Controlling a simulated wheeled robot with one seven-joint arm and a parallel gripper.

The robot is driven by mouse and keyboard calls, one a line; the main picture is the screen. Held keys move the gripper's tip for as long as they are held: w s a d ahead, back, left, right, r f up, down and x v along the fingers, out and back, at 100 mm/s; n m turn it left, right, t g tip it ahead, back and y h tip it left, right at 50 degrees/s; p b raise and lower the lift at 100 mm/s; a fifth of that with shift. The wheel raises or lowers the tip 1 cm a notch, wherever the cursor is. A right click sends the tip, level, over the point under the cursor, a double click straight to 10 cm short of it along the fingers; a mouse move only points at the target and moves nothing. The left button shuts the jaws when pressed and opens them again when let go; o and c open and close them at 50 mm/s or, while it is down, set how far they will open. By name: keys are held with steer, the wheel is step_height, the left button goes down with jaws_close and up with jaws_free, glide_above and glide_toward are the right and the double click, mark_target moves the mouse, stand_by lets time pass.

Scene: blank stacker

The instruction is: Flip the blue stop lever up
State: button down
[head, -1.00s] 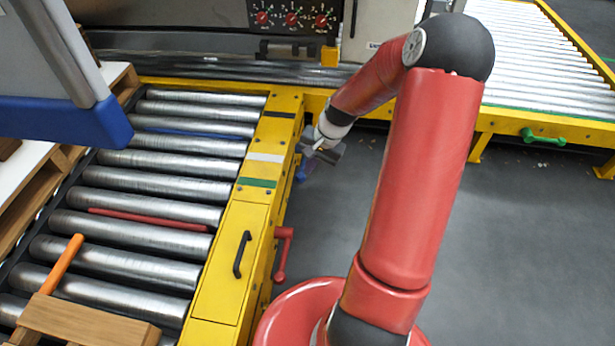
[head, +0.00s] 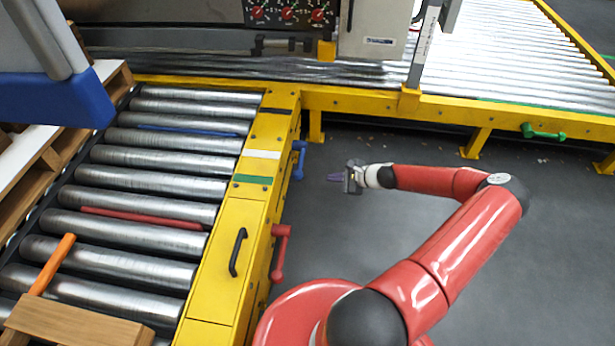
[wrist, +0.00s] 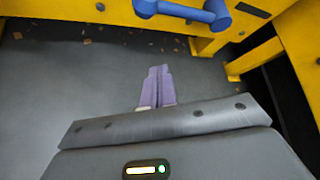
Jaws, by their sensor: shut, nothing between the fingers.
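The blue stop lever (head: 298,160) is on the right side of the yellow frame of the near roller conveyor. In the head view its knobbed end points toward the bottom of the picture. In the wrist view the blue lever (wrist: 185,12) lies across the top edge, partly cut off, beyond the fingertips. My gripper (head: 335,178) is to the right of the lever, apart from it, over the dark floor. In the wrist view my gripper (wrist: 160,70) has its purple fingers together with nothing between them.
A red lever (head: 280,252) is on the same yellow side, nearer me. A green lever (head: 543,132) is on the far conveyor's yellow frame (head: 455,104). A yellow drawer front with a black handle (head: 238,252) is at left. Open floor (head: 400,150) surrounds my gripper.

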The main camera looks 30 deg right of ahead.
steer(key=shift+a, duration=0.1)
steer(key=b+x, duration=0.2)
steer(key=x, duration=0.9)
steer(key=shift+s+a+r+p, duration=0.2)
steer(key=shift+s+a+r, duration=0.05)
steer(key=shift+r, duration=0.4)
steer(key=shift+s+a+r+p, duration=0.2)
steer(key=shift+s+a+r, duration=0.1)
steer(key=shift+r, duration=0.3)
steer(key=shift+s+a+r+p, duration=0.2)
steer(key=shift+s+a+r, duration=0.05)
steer(key=shift+r, duration=0.4)
steer(key=shift+r, duration=0.1)
